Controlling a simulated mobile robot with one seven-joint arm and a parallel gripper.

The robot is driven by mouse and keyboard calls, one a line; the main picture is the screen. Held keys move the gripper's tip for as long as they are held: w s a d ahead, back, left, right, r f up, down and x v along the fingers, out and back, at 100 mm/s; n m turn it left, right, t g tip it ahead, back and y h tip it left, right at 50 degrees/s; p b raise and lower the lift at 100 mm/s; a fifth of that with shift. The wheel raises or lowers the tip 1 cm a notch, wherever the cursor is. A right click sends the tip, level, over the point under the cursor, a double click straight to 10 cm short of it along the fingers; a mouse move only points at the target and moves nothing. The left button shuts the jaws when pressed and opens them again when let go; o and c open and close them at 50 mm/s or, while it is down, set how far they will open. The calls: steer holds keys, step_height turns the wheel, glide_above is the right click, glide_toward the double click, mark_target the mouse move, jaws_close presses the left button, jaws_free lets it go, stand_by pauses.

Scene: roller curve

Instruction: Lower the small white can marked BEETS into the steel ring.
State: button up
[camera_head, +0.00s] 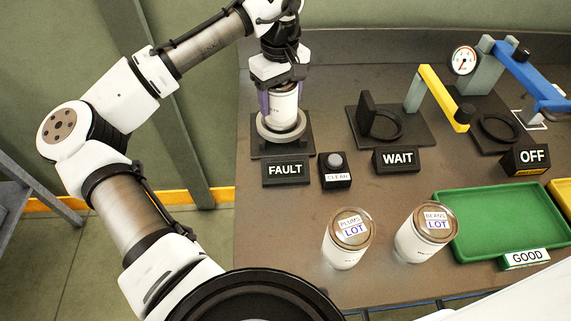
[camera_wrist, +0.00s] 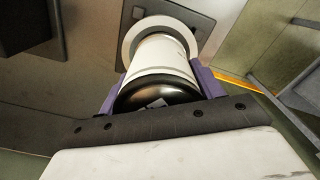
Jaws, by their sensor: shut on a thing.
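A small white can (camera_head: 283,108) is upright at the steel ring (camera_head: 266,131), at the back left of the bench. Its label is too small to read in the head view. My gripper (camera_head: 283,90) comes from above and is shut on the can, with purple fingers on its two sides. In the wrist view my gripper (camera_wrist: 160,92) holds the can (camera_wrist: 160,58) by its sides. The steel ring (camera_wrist: 131,45) surrounds the can's far end there. I cannot tell how deep the can's base sits in the ring.
A FAULT sign (camera_head: 286,172) stands in front of the ring, with a CLEAR button (camera_head: 335,170) to its right. Two LOT cans, PLUMS (camera_head: 345,250) and BEANS (camera_head: 416,245), stand in front. A yellow lever (camera_head: 443,98), a blue arm (camera_head: 530,75) and a green tray (camera_head: 510,215) are right.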

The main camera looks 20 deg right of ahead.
steer(key=shift+r+p, duration=2.75)
steer(key=shift+r, duration=0.5)
steer(key=shift+f, duration=0.15)
